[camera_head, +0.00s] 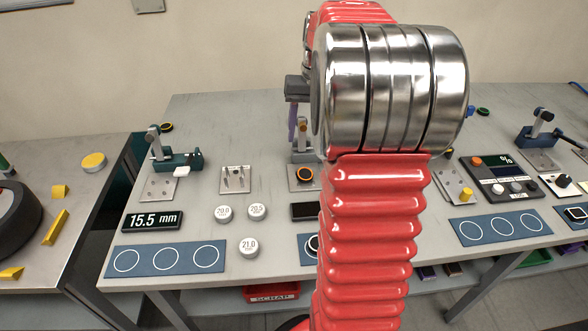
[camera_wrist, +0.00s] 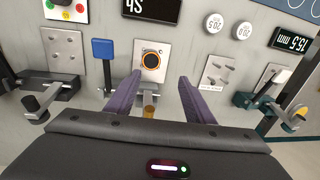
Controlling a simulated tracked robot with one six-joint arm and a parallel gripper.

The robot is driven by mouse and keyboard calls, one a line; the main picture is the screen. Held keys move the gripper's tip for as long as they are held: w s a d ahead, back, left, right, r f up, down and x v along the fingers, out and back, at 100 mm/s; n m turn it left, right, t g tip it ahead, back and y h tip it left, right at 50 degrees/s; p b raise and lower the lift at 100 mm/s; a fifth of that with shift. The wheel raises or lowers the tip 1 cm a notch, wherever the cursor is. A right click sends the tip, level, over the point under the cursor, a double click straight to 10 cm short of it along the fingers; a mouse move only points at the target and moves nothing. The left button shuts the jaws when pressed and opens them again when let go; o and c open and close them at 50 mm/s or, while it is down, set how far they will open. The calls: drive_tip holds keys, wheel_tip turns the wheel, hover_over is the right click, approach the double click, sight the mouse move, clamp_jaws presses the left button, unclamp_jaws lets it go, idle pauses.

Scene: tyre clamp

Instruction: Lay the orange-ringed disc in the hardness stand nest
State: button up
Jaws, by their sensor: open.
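The orange-ringed disc (camera_head: 305,174) lies flat on the pale plate of the middle stand; it also shows in the wrist view (camera_wrist: 151,60). The stand's plate (camera_wrist: 139,74) is near a black readout (camera_wrist: 152,8) marked "Sh". The ring looks centred on the plate, but I cannot tell how deep it sits in the nest. My gripper (camera_wrist: 160,82) is open, its two purple fingers apart and empty. The disc is beyond the fingertips in the wrist view, not between them. A yellowish stand part (camera_wrist: 149,106) shows between the fingers. In the head view my arm hides much of the stand.
A blue-topped lever (camera_wrist: 103,48) stands beside the plate. White weights (camera_head: 257,212), a 15.5 mm readout (camera_head: 152,221) and a teal clamp stand (camera_head: 178,160) are at left. A blue mat with circles (camera_head: 165,259) lies along the front edge. A control box (camera_head: 503,175) is at right.

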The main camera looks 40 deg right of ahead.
drive_tip(key=d, duration=0.1)
drive_tip(key=d+f, duration=0.1)
drive_tip(key=shift+d, duration=0.3)
drive_tip(key=shift+f, duration=0.1)
hover_over(305, 173)
drive_tip(key=f, duration=0.8)
drive_tip(key=shift+s+d+f, duration=0.2)
drive_tip(key=shift+s+d, duration=0.05)
drive_tip(key=shift+d, duration=0.05)
drive_tip(key=shift+w+a+f, duration=0.1)
drive_tip(key=shift+w+f, duration=0.05)
drive_tip(key=shift+f, duration=1.15)
drive_tip(key=shift+w+a+f, duration=0.1)
drive_tip(key=shift+f, duration=1.15)
